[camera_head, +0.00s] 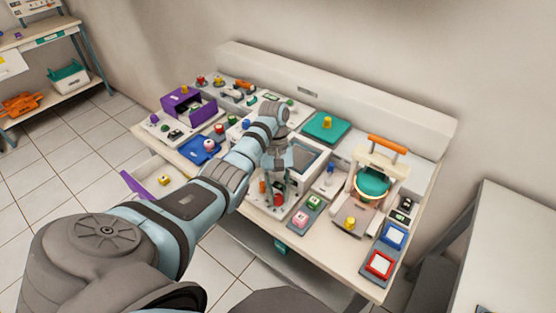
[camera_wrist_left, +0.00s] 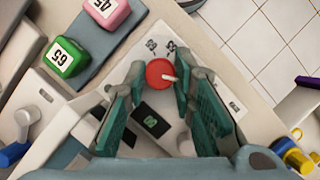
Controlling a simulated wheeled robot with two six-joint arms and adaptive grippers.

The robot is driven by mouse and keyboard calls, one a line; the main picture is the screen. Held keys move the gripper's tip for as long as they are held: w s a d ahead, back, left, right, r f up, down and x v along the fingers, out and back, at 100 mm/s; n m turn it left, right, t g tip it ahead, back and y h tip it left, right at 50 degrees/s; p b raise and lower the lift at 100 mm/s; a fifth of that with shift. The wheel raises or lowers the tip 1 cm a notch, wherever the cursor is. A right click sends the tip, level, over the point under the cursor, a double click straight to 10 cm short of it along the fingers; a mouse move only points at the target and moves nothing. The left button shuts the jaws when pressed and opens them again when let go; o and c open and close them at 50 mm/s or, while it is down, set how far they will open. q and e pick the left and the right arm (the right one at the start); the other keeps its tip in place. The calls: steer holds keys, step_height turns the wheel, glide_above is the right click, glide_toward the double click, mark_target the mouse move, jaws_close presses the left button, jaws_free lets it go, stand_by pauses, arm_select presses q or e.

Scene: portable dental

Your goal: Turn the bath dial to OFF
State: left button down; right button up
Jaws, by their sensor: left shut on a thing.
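The bath dial is a round red knob (camera_wrist_left: 160,73) with a white pointer, on a pale panel with small dark printed labels. In the left wrist view its pointer is toward the right, slightly downward. My left gripper (camera_wrist_left: 158,82) has its green-padded fingers on either side of the knob and is shut on it. In the head view my left gripper (camera_head: 277,192) reaches down over the front of the bench; its fingers partly hide the dial there. The printed labels are too small to read. My right gripper is not in view.
Beside the dial stand a green block (camera_wrist_left: 64,57) marked 65 and a pink block (camera_wrist_left: 106,10) marked 45. A purple-fronted open drawer (camera_head: 135,186) juts out at left. A press with an orange handle (camera_head: 387,144) stands at right, near blue and red framed pads.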

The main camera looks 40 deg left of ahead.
arm_select(q)
steer(key=c, duration=1.4)
jaws_free()
steer(key=shift+o, duration=0.2)
